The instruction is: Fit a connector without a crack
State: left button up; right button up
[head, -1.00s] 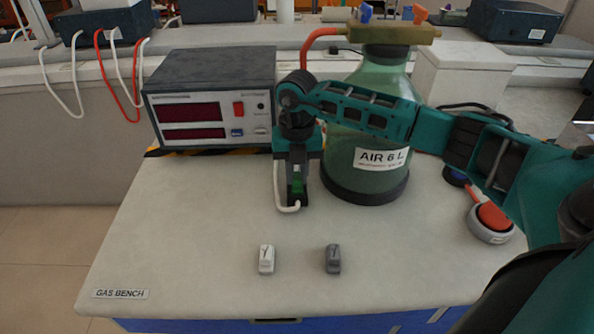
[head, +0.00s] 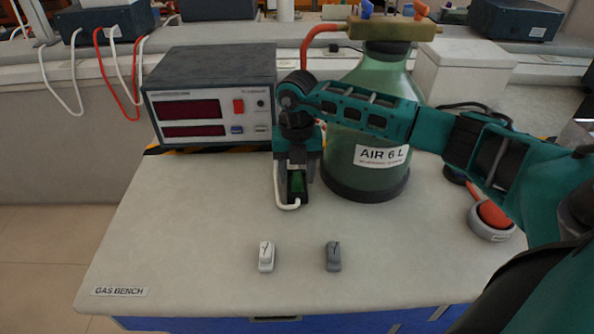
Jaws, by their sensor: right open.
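A white connector (head: 266,257) stands on the bench near its front, left of a grey connector (head: 333,256). My right gripper (head: 295,195) points down over the bench behind them, at the front right corner of the meter box. It is open, around or just above a small dark and green part (head: 296,184); I cannot tell whether it touches it. A white tube (head: 287,207) curls at the foot of that part. The gripper hides much of this spot. My left gripper is out of view.
The meter box (head: 208,97) with dark red displays stands at the back left. A green bottle (head: 367,165) labelled AIR 6 L stands close right of my gripper. The bench (head: 180,235) is clear at front left.

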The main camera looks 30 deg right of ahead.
notch_tip(320, 180, up, 13)
jog(key=shift+p, duration=0.35)
dwell(0.3)
